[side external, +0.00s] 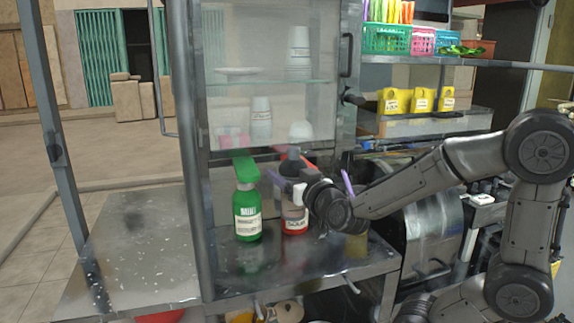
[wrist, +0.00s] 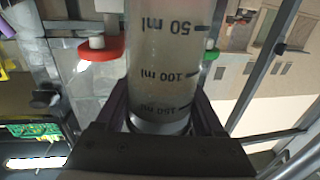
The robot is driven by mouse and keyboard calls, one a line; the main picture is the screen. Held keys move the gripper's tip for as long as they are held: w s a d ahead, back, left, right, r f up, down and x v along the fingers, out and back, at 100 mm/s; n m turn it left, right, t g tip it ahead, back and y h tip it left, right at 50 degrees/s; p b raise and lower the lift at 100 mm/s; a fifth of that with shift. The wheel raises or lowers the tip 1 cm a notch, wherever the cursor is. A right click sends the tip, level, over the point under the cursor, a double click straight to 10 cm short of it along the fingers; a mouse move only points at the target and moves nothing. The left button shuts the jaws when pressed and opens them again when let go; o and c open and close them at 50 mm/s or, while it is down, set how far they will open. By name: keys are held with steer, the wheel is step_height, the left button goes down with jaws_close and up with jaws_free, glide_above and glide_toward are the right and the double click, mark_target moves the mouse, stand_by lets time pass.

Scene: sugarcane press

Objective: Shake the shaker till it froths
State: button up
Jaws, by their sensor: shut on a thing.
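The shaker (wrist: 165,65) is a clear cylinder with 50, 100 and 150 ml marks and a cloudy pale content. In the wrist view it stands between my gripper's fingers (wrist: 165,115), which are shut on it near the 150 ml mark. In the side view my gripper (side external: 297,192) is over the steel counter, beside the bottles. The shaker is hard to tell apart there, partly hidden by my gripper and the bottle. Froth cannot be made out clearly.
A glass cabinet (side external: 235,95) rises behind. Yellow packets (side external: 394,101) and baskets (side external: 386,39) sit on shelves at right. The counter's left part is clear.

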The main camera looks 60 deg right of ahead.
steer(key=shift+r, duration=2.15)
stand_by(1.4)
stand_by(0.4)
